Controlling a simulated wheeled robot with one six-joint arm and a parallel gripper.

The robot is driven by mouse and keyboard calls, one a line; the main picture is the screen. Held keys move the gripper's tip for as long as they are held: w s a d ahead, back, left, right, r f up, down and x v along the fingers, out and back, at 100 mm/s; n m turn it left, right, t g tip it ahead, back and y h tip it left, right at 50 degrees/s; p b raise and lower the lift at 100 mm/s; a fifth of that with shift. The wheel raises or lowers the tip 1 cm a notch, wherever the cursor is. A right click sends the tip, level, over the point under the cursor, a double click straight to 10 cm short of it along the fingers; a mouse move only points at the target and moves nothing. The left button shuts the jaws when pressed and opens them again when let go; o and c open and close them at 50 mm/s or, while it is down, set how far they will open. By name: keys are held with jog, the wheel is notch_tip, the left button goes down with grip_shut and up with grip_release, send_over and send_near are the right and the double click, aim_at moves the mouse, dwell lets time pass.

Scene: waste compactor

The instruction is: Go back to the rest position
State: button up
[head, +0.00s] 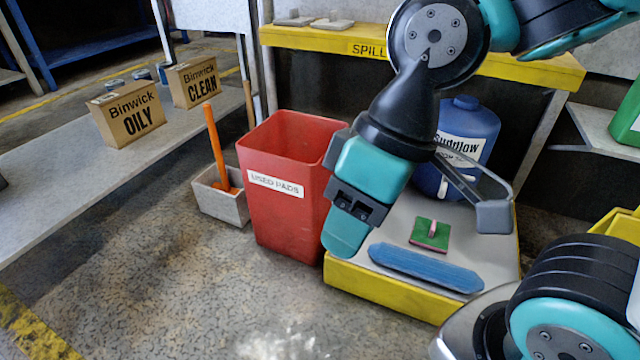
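My gripper (416,200) hangs from my arm at the centre right, in front of the blue jug and above the yellow-sided platform. Its grey right finger stands well out to the side, so it looks open. I see nothing held in it. A green pad with a small pale-and-red handle (431,233) and a long blue pad (425,268) lie on the platform's grey top (480,240), below and apart from the gripper. The gripper's teal and black parts overlap the right edge of the red bin in the picture.
A red "USED PADS" bin (285,215) stands left of the platform. A blue jug (468,130) stands behind my gripper. A grey box (220,200) holds an orange handle (214,140). Boxes marked OILY (127,112) and CLEAN (194,82) stand on a bench. Front-left floor is clear.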

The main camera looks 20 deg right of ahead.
notch_tip(320, 180, up, 51)
jog(key=p, duration=5.1)
jog(key=shift+r, duration=0.15)
jog(key=shift+d, duration=0.1)
